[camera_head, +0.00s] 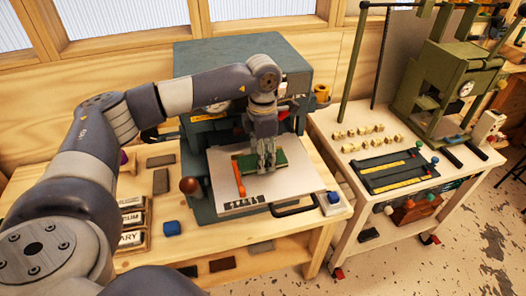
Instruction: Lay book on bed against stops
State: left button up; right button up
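A green book (279,161) lies on or just above the pale grey bed (300,184) of the dark press, near the bed's far side. An orange-red stop (238,177) stands at the book's left edge; I cannot tell whether they touch. My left arm comes in from the left and reaches over the press. My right gripper is not in view.
The press (243,58) stands on a wooden table. A black handle (292,209) sits at the bed's front. A second table with a green press (452,88) stands right.

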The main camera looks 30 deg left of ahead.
pick_arm(q)
jog(key=o, duration=1.1)
jog(key=shift+f, duration=0.15)
jog(key=shift+r, duration=0.3)
jog(key=shift+r+b, duration=2.15)
jog(key=shift+r, duration=3.75)
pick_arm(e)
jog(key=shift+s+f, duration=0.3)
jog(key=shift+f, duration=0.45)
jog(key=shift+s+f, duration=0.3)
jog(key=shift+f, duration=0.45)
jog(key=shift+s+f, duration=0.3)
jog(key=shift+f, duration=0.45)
